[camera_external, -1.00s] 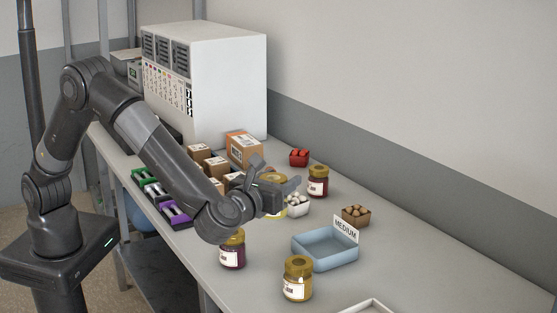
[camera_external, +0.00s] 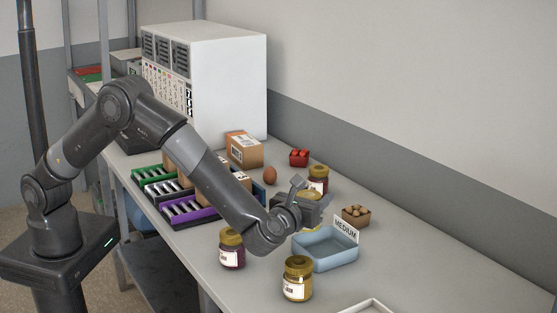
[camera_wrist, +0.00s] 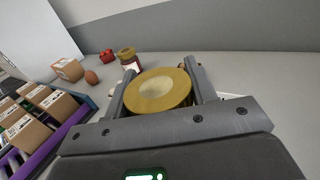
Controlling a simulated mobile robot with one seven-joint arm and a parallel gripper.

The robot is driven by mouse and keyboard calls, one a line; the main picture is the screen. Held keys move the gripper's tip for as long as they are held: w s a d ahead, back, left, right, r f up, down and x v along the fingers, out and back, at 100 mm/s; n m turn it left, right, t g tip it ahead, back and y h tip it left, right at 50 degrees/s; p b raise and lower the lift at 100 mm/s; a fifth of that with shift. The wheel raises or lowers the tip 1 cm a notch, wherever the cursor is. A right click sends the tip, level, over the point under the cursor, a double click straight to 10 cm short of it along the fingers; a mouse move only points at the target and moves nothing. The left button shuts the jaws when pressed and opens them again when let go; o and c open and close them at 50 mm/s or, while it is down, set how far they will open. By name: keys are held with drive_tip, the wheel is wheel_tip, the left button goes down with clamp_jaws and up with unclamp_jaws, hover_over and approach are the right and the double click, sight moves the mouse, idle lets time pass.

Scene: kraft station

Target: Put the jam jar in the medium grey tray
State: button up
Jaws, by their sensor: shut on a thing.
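My gripper (camera_external: 312,208) is shut on a jam jar with a round gold lid (camera_wrist: 158,92). In the wrist view the lid sits between my two fingers, and the lid hides most of the jar's body. In the external view the held jar (camera_external: 310,196) is largely hidden by my gripper. The tray (camera_external: 325,259) with a "MEDIUM" sign is an open, shallow blue-grey box and looks empty. My gripper is above and by the tray's back left side; how high the jar is over it I cannot tell.
A dark jar (camera_external: 232,256) and a yellow jar (camera_external: 298,285) stand in front of the tray. A red jar (camera_external: 318,172), a brown basket (camera_external: 355,218), a red basket (camera_external: 299,158) and an egg (camera_external: 270,175) are behind. Purple (camera_external: 188,220) and green racks lie left.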

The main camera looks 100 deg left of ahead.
drive_tip(key=shift+f, duration=1.35)
drive_tip(key=shift+f, duration=0.1)
drive_tip(key=o, duration=1.2)
drive_tip(key=shift+f, duration=0.1)
